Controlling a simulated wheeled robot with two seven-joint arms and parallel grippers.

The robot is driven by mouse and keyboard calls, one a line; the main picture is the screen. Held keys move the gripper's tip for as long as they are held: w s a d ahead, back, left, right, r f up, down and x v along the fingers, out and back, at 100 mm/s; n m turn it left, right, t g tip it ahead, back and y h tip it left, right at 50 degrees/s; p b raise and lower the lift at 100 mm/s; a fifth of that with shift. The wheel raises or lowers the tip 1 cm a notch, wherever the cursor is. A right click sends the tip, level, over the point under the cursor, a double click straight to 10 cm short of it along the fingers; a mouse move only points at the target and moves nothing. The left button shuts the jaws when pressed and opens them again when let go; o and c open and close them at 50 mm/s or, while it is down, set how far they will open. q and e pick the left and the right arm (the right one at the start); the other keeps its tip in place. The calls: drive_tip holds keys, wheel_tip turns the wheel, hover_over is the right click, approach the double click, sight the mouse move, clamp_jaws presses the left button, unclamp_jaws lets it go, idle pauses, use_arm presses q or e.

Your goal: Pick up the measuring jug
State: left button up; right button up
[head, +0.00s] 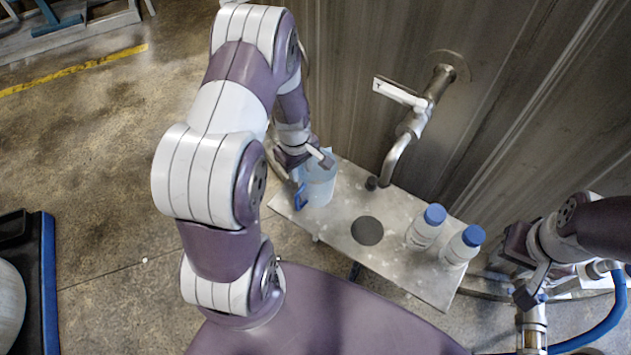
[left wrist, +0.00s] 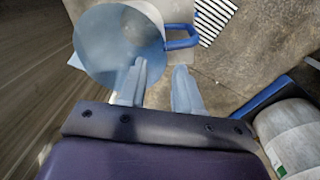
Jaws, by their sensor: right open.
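The measuring jug (head: 319,187) is pale blue and translucent with a blue handle. It stands upright at the left end of the metal table in the head view. In the left wrist view the jug (left wrist: 104,48) is seen from above, its handle pointing right. My left gripper (head: 311,165) is at the jug's rim. In the left wrist view its fingers (left wrist: 160,70) are apart, one overlapping the near rim and the other outside, below the handle. Whether either finger touches the jug is unclear. My right gripper (head: 540,291) is open and empty, right of the table.
The metal table (head: 396,262) also holds two white bottles (head: 422,232) (head: 458,250) with blue caps and has a dark round patch (head: 367,230). A wall tap (head: 405,140) hangs over its back edge. A blue hose (head: 606,322) runs at lower right.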

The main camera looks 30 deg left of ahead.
sight(300, 180)
use_arm(q)
wheel_tip(300, 180, down, 5)
drive_tip(key=shift+s+f+p, duration=0.1)
drive_tip(key=shift+s+p, duration=0.05)
drive_tip(key=shift+p, duration=0.15)
drive_tip(key=shift+w+f, duration=0.25)
drive_tip(key=shift+f, duration=0.15)
drive_tip(key=shift+s, duration=0.1)
clamp_jaws()
